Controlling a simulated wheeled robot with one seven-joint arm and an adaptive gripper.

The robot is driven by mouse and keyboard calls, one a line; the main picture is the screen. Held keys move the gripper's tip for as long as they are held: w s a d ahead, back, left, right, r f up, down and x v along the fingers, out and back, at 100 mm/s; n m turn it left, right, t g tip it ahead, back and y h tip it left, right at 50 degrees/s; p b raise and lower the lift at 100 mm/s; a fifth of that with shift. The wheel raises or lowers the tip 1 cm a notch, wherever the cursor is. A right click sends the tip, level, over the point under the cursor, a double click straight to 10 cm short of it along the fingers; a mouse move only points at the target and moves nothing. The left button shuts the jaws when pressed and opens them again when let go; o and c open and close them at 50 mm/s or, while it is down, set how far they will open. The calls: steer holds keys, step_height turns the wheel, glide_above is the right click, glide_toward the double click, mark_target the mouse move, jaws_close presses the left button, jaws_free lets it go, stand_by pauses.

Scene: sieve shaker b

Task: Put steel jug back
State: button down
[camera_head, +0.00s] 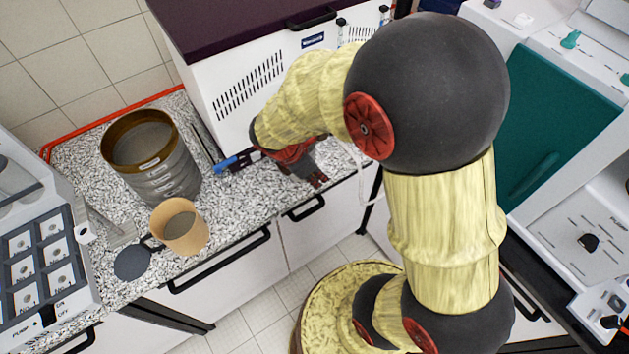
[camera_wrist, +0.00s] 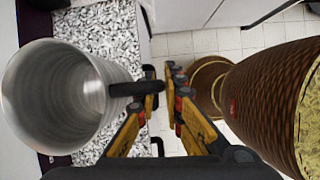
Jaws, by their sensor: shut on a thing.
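The steel jug (camera_wrist: 112,75) is a shiny, open cylinder on the left of the wrist view, with its mouth towards the camera. Its black handle (camera_wrist: 128,89) reaches to between my fingertips. My gripper (camera_wrist: 161,82) is shut on this handle. In the head view my gripper (camera_head: 318,180) is over the front edge of the speckled counter, before the white machine. I cannot make out the jug in the head view; my arm seems to hide it. Whether the jug touches the counter I cannot tell.
On the speckled counter (camera_head: 240,205) stand a sieve stack (camera_head: 160,175), a tan cup with a grey filling (camera_head: 186,232) and a dark disc (camera_head: 132,263). A blue-ended tool (camera_head: 228,163) lies near the white machine (camera_head: 235,95).

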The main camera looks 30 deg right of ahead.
steer(key=w+d+f+b, duration=0.1)
steer(key=w+f, duration=0.2)
steer(key=f, duration=0.4)
steer(key=shift+d+b, duration=0.2)
steer(key=shift+b, duration=0.1)
steer(key=shift+w+f, duration=0.1)
steer(key=shift+f, duration=0.1)
steer(key=shift+f, duration=0.15)
steer(key=c, duration=1.9)
jaws_free()
